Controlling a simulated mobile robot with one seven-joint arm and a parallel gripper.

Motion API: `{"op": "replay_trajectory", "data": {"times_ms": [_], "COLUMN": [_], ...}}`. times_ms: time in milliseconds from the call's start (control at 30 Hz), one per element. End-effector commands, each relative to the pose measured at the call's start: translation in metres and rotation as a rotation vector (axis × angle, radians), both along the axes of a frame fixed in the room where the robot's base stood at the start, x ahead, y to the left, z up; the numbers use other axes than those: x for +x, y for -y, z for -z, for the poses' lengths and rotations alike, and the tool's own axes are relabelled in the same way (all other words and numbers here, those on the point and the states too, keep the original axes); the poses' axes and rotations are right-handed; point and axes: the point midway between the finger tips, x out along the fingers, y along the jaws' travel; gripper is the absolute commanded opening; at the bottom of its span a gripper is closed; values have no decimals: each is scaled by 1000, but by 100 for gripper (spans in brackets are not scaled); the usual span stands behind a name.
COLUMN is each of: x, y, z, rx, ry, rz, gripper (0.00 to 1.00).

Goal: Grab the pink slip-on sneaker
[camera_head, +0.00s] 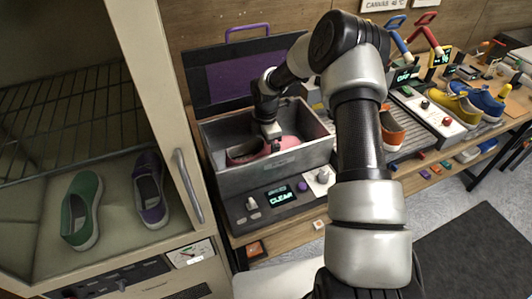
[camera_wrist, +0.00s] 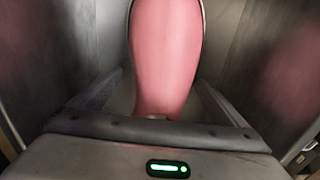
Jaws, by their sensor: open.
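The pink slip-on sneaker (camera_head: 250,154) lies inside the grey metal basin (camera_head: 222,183) in the head view. My gripper (camera_head: 274,142) reaches down into the basin over one end of the sneaker. In the wrist view the sneaker (camera_wrist: 165,50) fills the upper middle as a smooth pink shape with a pale rim. My open fingers (camera_wrist: 157,92) stand on either side of its near end, with a gap showing at each side. I cannot tell whether they touch it. Part of the sneaker is hidden by my gripper and the basin wall.
The basin's raised lid (camera_head: 232,77) stands behind it. A panel reading CLEAR (camera_head: 281,197) is on its front. A cabinet at left holds a green shoe (camera_head: 82,210) and a purple shoe (camera_head: 150,192). Orange (camera_head: 393,130), yellow (camera_head: 455,103) and blue (camera_head: 485,103) shoes stand at right.

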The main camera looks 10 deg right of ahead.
Motion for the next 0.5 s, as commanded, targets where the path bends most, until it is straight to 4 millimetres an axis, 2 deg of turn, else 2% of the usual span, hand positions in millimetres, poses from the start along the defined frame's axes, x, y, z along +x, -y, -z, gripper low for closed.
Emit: {"op": "replay_trajectory", "data": {"times_ms": [67,367,500], "x": [0,0,0], "y": [0,0,0], "z": [0,0,-1], "rx": [0,0,0], "ry": [0,0,1], "rz": [0,0,0], "gripper": [96,46,43]}}
